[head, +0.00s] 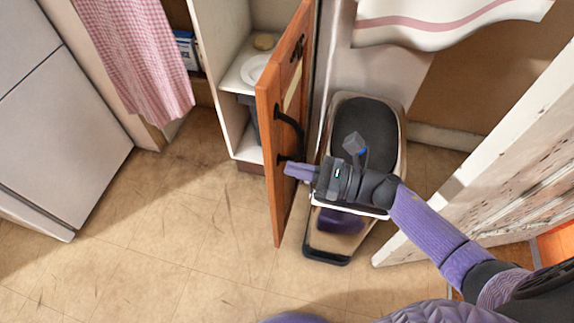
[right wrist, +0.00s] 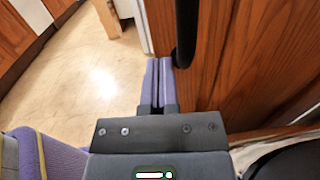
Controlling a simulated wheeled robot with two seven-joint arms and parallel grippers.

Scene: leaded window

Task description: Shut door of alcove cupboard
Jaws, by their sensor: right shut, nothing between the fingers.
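The cupboard's wooden door (head: 283,130) stands wide open in the head view, with a dark bar handle (head: 290,132) on its right-hand face. The white cupboard (head: 228,70) is left of the door, its shelves showing. My right gripper (head: 287,169) is shut and empty at the door's face, near the lower end of the handle. In the right wrist view its fingers (right wrist: 158,82) are together beside the wooden door (right wrist: 235,60), with the dark handle (right wrist: 186,30) just to the right. Whether they touch the door I cannot tell. My left gripper is not in view.
A bin with a dark lid (head: 365,125) stands behind and below my right forearm. A worn white door or panel (head: 490,170) is at the right. A pink checked cloth (head: 135,55) hangs left of the cupboard. A plate (head: 256,69) lies inside. Floor (head: 150,230) at front left is clear.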

